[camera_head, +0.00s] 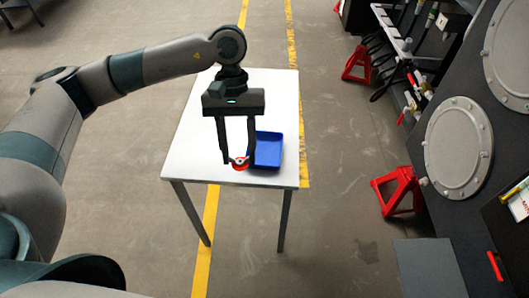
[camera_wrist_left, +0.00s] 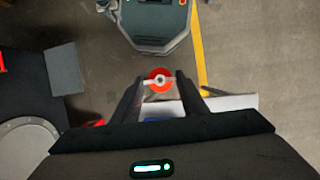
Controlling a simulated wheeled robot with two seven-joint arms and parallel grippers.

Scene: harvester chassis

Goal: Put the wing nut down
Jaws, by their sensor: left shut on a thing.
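The wing nut (camera_wrist_left: 160,80) is a red round piece with a grey centre and side wings. It also shows in the head view (camera_head: 240,163) as a small red and grey piece. My left gripper (camera_wrist_left: 156,83) is shut on the wing nut, with one finger at each side of it. In the head view the left gripper (camera_head: 239,161) is over the front part of a white table (camera_head: 196,165). I cannot tell whether the wing nut touches the tabletop. My right gripper is not in view.
A blue tray (camera_head: 266,165) sits on the table just right of the left gripper. The table left of the gripper is clear. Red jack stands (camera_head: 398,191) and a dark machine with round grey covers (camera_head: 459,148) stand on the right, apart from the table.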

